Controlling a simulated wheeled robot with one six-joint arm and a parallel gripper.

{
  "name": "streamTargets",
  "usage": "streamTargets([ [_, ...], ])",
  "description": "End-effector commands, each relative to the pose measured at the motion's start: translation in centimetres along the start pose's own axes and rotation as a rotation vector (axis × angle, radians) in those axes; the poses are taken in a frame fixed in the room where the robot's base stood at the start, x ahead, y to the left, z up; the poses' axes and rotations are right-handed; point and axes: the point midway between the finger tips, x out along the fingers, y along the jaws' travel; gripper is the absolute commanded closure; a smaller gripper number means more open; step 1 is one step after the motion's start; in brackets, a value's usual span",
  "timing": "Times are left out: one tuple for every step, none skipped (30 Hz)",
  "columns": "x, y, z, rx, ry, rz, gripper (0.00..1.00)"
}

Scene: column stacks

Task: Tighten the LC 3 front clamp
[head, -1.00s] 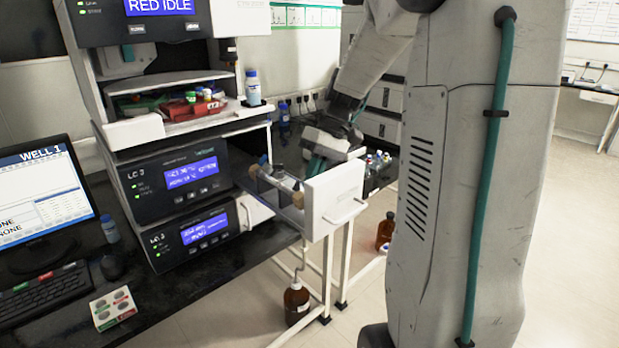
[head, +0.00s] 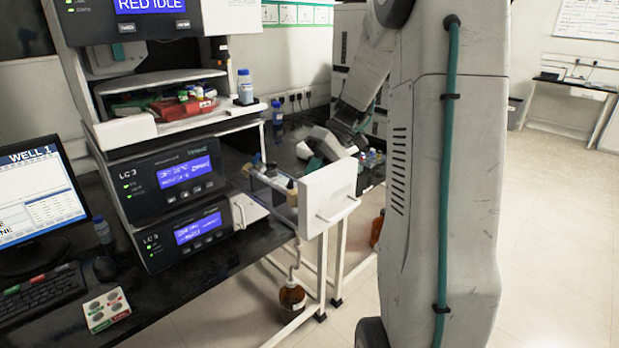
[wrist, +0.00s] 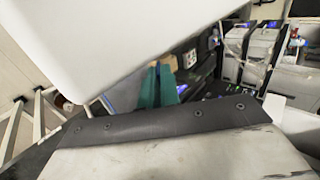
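The upper instrument box (head: 180,180) reads LC 3 and has a lit blue display. A pulled-out column drawer with a white front panel (head: 326,197) and handle stands out at its right. Inside the drawer are a pale column and small tan blocks (head: 292,188); I cannot tell which part is the front clamp. My gripper (head: 312,166) is behind the drawer front, close to the drawer. In the wrist view its teal fingers (wrist: 157,86) lie close together, near a tan piece (wrist: 171,62). Contact and the gap at the tips are unclear.
A brown bottle (head: 292,298) hangs or stands below the drawer. A large white panel (wrist: 110,45) fills the wrist view's upper left. Open floor (head: 550,220) lies to the right.

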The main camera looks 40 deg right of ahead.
Motion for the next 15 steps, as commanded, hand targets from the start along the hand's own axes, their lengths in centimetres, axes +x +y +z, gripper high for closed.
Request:
streamTargets([
  [-0.11,0.02,-0.02,0.0,0.002,0.002,1.0],
  [-0.11,0.01,-0.02,0.0,0.002,0.002,0.91],
  [-0.1,0.01,-0.03,0.0,0.002,0.002,0.79],
  [-0.09,0.01,-0.03,0.0,0.002,0.002,0.74],
  [-0.07,0.0,-0.03,0.0,0.001,0.002,0.74],
  [-0.05,-0.01,-0.03,-0.001,0.001,0.002,0.74],
  [-0.03,-0.02,-0.03,-0.001,0.001,0.002,0.74],
  [-0.02,-0.03,-0.03,-0.001,0.0,0.002,0.74],
  [0.0,-0.04,-0.03,-0.001,0.0,0.001,0.74],
  [0.01,-0.04,-0.03,-0.001,0.0,0.001,0.74],
  [0.01,-0.05,-0.04,-0.001,0.0,0.001,0.74],
  [-0.04,-0.04,-0.04,-0.001,0.0,0.001,0.74],
  [-0.15,-0.04,-0.05,-0.001,0.0,0.002,0.74],
  [-0.34,-0.03,-0.06,-0.001,0.001,0.002,0.74],
  [-0.69,-0.03,-0.07,-0.001,0.001,0.002,0.74],
])
